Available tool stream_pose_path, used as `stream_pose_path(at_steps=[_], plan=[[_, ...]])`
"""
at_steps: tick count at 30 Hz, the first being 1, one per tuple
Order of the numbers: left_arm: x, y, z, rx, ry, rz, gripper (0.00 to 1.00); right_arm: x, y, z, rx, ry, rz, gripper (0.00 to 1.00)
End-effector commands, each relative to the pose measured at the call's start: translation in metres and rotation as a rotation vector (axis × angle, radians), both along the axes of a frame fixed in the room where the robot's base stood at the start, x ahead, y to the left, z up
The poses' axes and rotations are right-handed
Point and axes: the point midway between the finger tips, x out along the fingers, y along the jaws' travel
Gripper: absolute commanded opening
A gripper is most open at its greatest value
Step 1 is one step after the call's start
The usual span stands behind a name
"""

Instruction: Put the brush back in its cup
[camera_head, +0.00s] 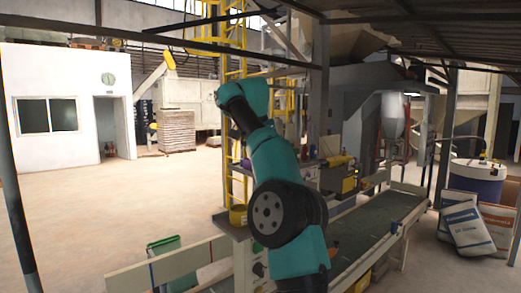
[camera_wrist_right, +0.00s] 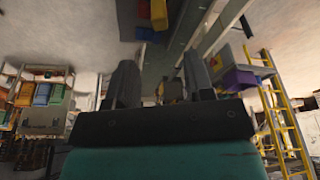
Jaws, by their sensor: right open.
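A yellow cup (camera_head: 238,215) stands on a small ledge beside the conveyor, just left of my right arm in the head view. I cannot make out the brush in either view. A small orange item (camera_head: 333,248) shows at the conveyor, partly behind my arm, too small to identify. My left gripper is in neither view.
The green conveyor (camera_head: 375,222) with pale side rails runs behind my arm. A purple container (camera_head: 246,164) sits behind the yellow cup, near a yellow ladder (camera_wrist_right: 283,115). A green bin (camera_head: 164,250) stands at lower left. Filled sacks (camera_head: 467,228) lean at right. The left floor is open.

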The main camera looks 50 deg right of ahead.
Motion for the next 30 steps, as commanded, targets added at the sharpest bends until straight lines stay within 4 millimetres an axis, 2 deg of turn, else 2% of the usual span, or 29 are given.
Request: stream_pose_path(at_steps=[23,26,29,30], plan=[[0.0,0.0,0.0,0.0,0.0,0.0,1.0,0.002,0.001,-0.001,0.0,0.001,0.006,0.48],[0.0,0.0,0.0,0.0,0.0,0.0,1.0,0.016,0.003,-0.014,-0.003,0.009,0.042,0.48],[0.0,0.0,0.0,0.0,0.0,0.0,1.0,0.046,0.01,-0.044,-0.004,0.023,0.123,0.48],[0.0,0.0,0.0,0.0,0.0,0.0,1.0,0.061,0.014,-0.061,-0.005,0.029,0.168,0.48]])
